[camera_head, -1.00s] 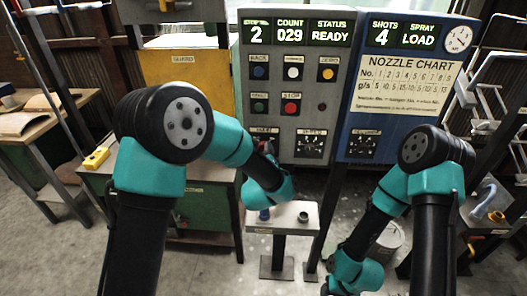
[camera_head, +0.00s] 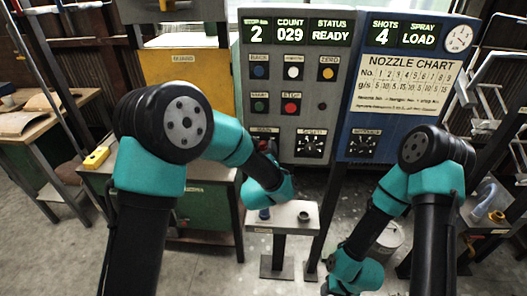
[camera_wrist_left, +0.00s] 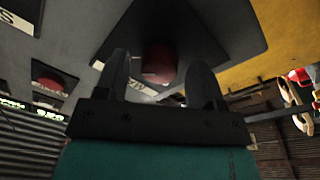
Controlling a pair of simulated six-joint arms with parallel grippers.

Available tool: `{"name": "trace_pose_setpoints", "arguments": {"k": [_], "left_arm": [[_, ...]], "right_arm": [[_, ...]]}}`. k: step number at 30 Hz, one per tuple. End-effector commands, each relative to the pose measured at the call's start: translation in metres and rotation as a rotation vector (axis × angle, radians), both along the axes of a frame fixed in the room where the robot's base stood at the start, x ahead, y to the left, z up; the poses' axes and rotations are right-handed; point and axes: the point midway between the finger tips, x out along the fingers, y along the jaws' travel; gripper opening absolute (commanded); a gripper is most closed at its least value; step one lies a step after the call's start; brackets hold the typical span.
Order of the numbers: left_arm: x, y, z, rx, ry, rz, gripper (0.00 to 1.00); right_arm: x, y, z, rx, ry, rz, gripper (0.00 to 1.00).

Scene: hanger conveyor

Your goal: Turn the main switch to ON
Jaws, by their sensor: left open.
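The main switch shows in the left wrist view as a red knob (camera_wrist_left: 160,62) on a dark square plate (camera_wrist_left: 218,38), with part of its label visible beside it. In the head view it is at the lower left of the grey panel (camera_head: 313,112), mostly hidden by my left gripper (camera_head: 265,150). My left gripper (camera_wrist_left: 159,64) is open, one finger on each side of the knob. I cannot tell whether the fingers touch it or which way the knob points. My right arm hangs low at the right of the head view, its gripper not clearly in view.
The panel carries several push buttons and a black dial (camera_head: 311,143) close to the right of the switch. A blue panel (camera_head: 372,117) with a nozzle chart adjoins it. A small grey stand (camera_head: 284,222) is below my left wrist. A yellow panel (camera_head: 195,85) is at the left.

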Motion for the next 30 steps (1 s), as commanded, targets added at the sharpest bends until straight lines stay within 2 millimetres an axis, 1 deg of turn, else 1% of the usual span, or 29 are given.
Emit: {"name": "trace_pose_setpoints", "arguments": {"k": [5,8,11,30], "left_arm": [[-0.004,0.000,0.000,0.000,0.000,0.000,0.62],[-0.013,0.001,-0.001,0.000,0.002,-0.001,0.62],[-0.026,0.002,-0.003,0.000,0.002,-0.001,0.62],[-0.146,0.010,-0.014,0.002,0.001,-0.003,0.62]], "right_arm": [[0.000,0.000,0.000,0.000,0.000,0.000,0.43],[0.000,0.000,0.000,0.000,0.000,0.000,0.43],[0.000,0.000,0.000,0.000,0.000,0.000,0.43],[0.000,0.000,0.000,0.000,0.000,0.000,0.43]]}}
